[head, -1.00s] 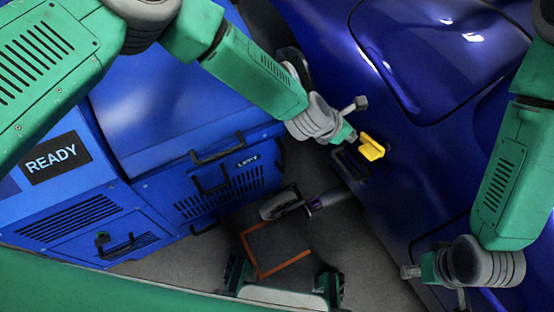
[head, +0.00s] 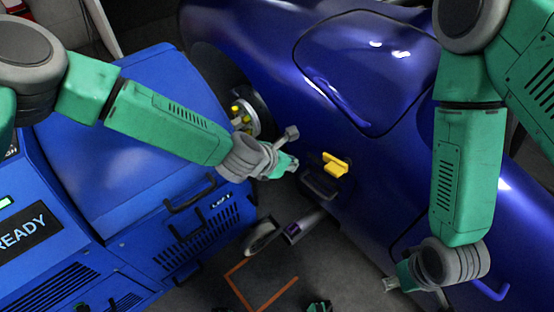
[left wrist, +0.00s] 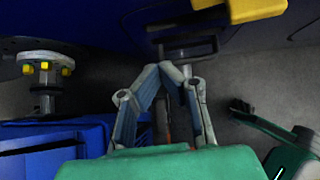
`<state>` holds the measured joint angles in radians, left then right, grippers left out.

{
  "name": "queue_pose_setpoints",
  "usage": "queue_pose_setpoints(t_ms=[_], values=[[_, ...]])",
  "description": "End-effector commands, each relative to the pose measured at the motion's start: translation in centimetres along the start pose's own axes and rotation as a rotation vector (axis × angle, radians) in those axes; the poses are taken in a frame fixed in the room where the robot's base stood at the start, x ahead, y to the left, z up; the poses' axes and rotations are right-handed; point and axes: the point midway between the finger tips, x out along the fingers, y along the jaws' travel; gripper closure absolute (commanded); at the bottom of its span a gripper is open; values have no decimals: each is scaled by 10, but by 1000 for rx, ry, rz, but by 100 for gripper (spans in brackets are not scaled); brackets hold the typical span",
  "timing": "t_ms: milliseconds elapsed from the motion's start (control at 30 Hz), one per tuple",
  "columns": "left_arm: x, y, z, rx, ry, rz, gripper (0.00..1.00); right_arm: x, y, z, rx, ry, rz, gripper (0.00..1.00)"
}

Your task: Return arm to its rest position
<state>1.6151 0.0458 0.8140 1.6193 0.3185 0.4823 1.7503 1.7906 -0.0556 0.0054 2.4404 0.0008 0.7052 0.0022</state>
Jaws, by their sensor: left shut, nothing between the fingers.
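My left arm comes in from the left in the head view. Its gripper (head: 291,165) is shut and empty, a little left of a yellow block (head: 335,164) on the side of the dark blue car body (head: 270,60). A gap shows between them. In the left wrist view the left fingers (left wrist: 174,70) meet at their tips, and the yellow block (left wrist: 255,10) is at the top right. My right gripper (head: 392,285) hangs low at the right in front of the car; its finger opening is too small to tell.
A blue cabinet marked READY and LEFT (head: 130,160) fills the left side, with black handles. A hub with yellow nuts (head: 242,118) sits between it and the car; it also shows in the left wrist view (left wrist: 45,70). An orange outline (head: 232,285) marks the floor.

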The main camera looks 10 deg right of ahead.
Motion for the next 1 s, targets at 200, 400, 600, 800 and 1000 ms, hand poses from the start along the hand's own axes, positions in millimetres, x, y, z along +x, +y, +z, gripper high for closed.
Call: queue_pose_setpoints(t_ms=[200, 400, 600, 800, 1000], values=[[-38, -3, 2, 3, 2, 0, 100, -12, 1, 0, 2, -2, 1, 60], [-52, -2, -1, 0, 0, -3, 100, -14, 1, 0, 2, -2, 1, 60], [-56, -6, -17, 73, 22, -11, 100, -14, 0, 0, 1, -2, 1, 60], [-84, -30, -117, 641, 181, -96, 100, -18, 0, 0, 1, -2, 0, 60], [-164, -30, -248, 1409, 359, -339, 100, -23, 1, 0, 1, -2, 1, 60]])
